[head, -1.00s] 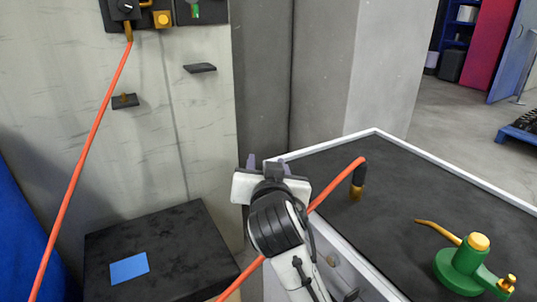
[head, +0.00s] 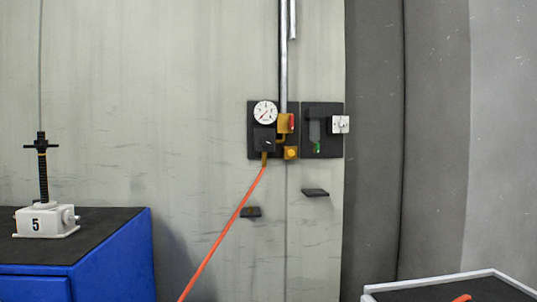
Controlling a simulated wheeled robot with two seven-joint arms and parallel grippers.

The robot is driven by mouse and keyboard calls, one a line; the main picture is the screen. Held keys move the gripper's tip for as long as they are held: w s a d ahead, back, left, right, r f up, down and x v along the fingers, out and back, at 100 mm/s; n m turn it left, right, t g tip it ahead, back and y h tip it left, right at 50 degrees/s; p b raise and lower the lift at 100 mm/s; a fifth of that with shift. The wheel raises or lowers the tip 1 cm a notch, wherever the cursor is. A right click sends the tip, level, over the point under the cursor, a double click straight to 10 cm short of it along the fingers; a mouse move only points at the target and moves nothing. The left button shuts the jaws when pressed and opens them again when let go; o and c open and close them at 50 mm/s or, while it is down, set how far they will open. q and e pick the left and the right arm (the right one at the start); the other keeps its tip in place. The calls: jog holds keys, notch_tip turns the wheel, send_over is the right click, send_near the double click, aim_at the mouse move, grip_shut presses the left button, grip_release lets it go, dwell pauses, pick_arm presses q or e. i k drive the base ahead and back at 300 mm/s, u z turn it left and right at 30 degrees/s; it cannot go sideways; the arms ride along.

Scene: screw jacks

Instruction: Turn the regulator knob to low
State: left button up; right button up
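A black regulator (head: 259,146) is mounted on a dark wall panel. It has a dark knob (head: 265,141) on its front with a small white pointer mark; the setting is too small to read. A round white pressure gauge (head: 265,112) with a red needle sits just above it. An orange hose (head: 223,231) leaves a brass fitting under the regulator and runs down to the left. Neither of my grippers shows in the head view now.
A yellow valve with a red part (head: 286,123) and a yellow knob (head: 291,153) sit right of the regulator. A second panel (head: 310,149) adjoins. Small dark wall brackets (head: 315,192) are below. A blue cabinet (head: 110,264) bears a white jack (head: 40,224) at left.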

aim_at(265, 141)
jog(key=u, duration=0.7)
jog(key=i, duration=0.45)
jog(key=u, duration=0.2)
